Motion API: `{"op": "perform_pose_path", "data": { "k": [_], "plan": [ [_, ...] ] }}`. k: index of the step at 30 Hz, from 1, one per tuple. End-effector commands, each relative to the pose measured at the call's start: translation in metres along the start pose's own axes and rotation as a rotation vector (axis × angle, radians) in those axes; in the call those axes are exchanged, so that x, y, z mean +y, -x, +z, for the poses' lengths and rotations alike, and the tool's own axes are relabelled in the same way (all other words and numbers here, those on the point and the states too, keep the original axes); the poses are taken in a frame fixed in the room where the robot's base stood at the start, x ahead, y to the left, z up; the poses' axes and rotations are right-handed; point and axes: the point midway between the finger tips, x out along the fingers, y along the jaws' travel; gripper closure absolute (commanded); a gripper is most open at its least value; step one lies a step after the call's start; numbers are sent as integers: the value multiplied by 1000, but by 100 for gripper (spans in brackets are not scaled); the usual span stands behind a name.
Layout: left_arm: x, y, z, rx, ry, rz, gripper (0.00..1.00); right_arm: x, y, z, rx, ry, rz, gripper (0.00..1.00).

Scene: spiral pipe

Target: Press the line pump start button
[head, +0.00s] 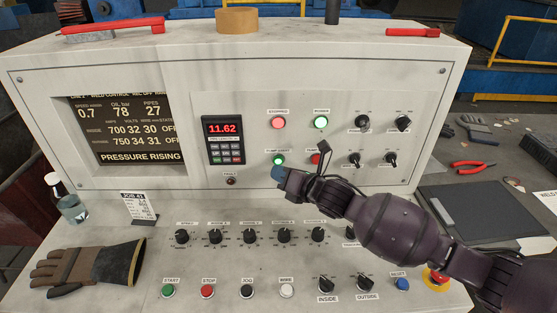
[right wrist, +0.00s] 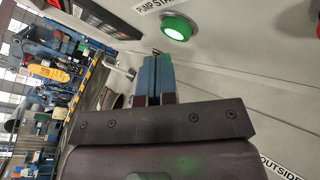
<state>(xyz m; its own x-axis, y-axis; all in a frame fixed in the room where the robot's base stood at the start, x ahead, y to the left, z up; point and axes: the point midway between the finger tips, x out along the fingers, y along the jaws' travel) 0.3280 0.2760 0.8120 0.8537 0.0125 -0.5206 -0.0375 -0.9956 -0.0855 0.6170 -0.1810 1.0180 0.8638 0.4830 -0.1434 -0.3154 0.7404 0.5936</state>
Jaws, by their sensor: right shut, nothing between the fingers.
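The pump start button (head: 278,159) is a round green button, lit, on the upright panel below a red lit button. In the right wrist view the green button (right wrist: 177,27) glows beside a label reading "PUMP STA", cut off by the frame edge. My right gripper (head: 277,173) is shut and empty, its blue fingertips just below the button in the head view. In the right wrist view the shut fingertips (right wrist: 153,58) point past the button's lower left, apart from it in the picture. My left gripper is not in view.
The screen (head: 127,130) reads "PRESSURE RISING". A red button (head: 316,158), partly hidden by my gripper, sits right of the pump button. Knobs and a green start button (head: 168,291) line the sloping desk.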

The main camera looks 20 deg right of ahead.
Motion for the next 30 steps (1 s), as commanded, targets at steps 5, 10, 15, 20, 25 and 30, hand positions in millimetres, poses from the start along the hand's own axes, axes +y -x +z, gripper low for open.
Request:
{"op": "perform_pose_path", "data": {
  "k": [5, 10, 15, 20, 25, 30],
  "plan": [
    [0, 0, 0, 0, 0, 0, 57, 0, 0, -1, 1, 0, 0, 100],
    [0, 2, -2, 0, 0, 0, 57, 2, 3, -2, 1, -1, 0, 100],
    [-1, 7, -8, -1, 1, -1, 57, 10, 13, -8, 1, -1, 0, 100],
    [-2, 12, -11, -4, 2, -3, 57, 16, 22, -15, 1, -2, 0, 100],
    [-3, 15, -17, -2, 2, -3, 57, 23, 31, -22, 1, -1, 0, 100],
    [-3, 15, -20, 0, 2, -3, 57, 26, 35, -26, 1, 0, 1, 100]
  ]
}}
